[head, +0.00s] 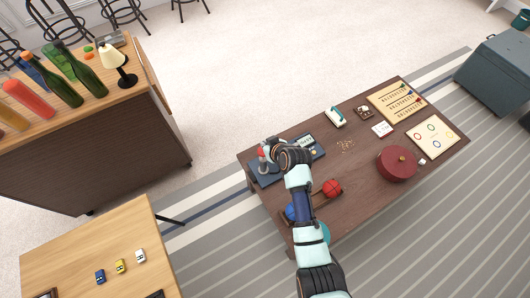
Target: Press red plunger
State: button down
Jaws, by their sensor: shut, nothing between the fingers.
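A dark blue flat device (267,178) lies at the left end of the dark wooden table (365,142), partly hidden by my arm. My gripper (263,164) is shut and empty over the left part of this device. A small red spot (262,151) shows right by my gripper; I cannot tell whether it is a plunger. A round red piece (332,188) and a round blue piece (291,212) sit on a wooden holder nearer the front edge, on either side of my arm. Whether my gripper touches the device is too small to tell.
A dark red round box (397,163), a white board with coloured rings (433,137), a bead frame (397,101) and a teal-and-white item (335,117) stand to the right. A light wood table (80,245) with toy cars is at lower left. Bottles (62,88) stand on the bar.

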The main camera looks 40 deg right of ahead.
jog(key=b, duration=0.2)
send_over(265, 162)
jog(key=shift+w+d+f, duration=0.1)
jog(key=shift+f, duration=1.05)
jog(key=shift+w+d+f, duration=0.1)
jog(key=shift+f, duration=1)
notch_tip(265, 162, down, 6)
jog(key=b, duration=0.3)
jog(key=shift+s+a, duration=0.1)
jog(key=shift+s, duration=0.05)
notch_tip(265, 162, up, 6)
jog(key=p, duration=0.5)
jog(key=shift+f, duration=0.15)
jog(key=p+v, duration=0.3)
jog(key=v, duration=0.6)
jog(key=shift+s+f+p, duration=0.2)
jog(key=shift+p, duration=0.2)
